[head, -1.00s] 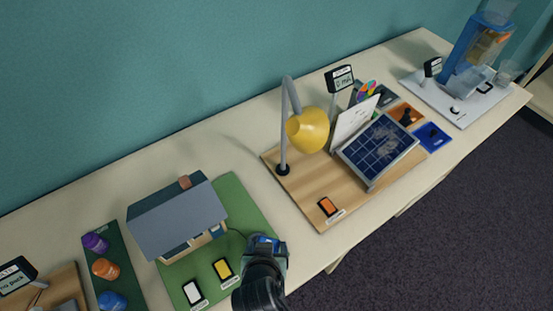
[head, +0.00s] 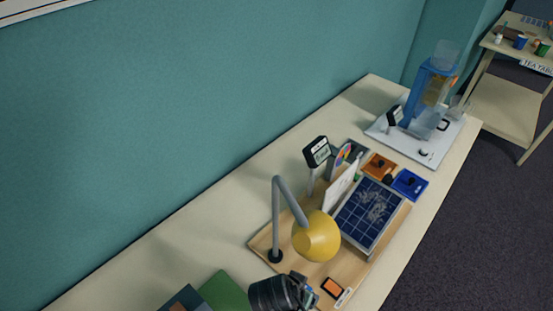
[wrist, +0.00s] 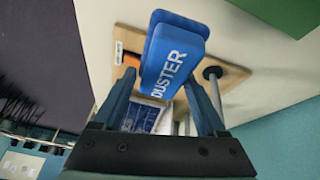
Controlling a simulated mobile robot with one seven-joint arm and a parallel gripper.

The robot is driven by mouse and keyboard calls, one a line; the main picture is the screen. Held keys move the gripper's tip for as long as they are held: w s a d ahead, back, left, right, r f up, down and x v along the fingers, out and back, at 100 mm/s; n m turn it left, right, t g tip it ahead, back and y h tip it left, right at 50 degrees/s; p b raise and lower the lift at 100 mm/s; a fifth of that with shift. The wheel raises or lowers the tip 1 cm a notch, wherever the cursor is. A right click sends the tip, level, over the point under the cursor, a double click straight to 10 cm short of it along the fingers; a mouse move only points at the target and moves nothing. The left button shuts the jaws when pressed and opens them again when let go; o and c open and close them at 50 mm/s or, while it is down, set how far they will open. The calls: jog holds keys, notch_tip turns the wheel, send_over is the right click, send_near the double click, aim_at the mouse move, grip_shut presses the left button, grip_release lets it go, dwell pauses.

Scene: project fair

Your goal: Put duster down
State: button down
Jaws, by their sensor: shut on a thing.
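The duster (wrist: 172,60) is a blue block with white lettering "DUSTER". In the wrist view it sits between the two fingers of my gripper (wrist: 163,88), which is shut on it. The table surface and the wooden board lie beyond it. In the head view my gripper (head: 300,291) is at the bottom, close to the near-left part of the wooden board (head: 262,238). There the duster is mostly hidden by the gripper, and I cannot tell its height above the table.
The board carries a yellow lamp (head: 317,236), a solar panel (head: 368,212) and an orange switch (head: 333,287). A green mat (head: 224,291) lies left of the gripper. Bare tabletop (head: 190,250) lies behind. A water model (head: 430,95) stands far right, beyond coloured tiles.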

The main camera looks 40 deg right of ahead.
notch_tip(320, 180, down, 5)
jog(key=shift+f+p, duration=0.1)
jog(key=shift+p, duration=0.25)
jog(key=shift+w+f, duration=0.2)
jog(key=shift+f, duration=2.15)
jog(key=shift+f, duration=0.15)
grip_release()
jog(key=v, duration=1.2)
jog(key=shift+r, duration=0.25)
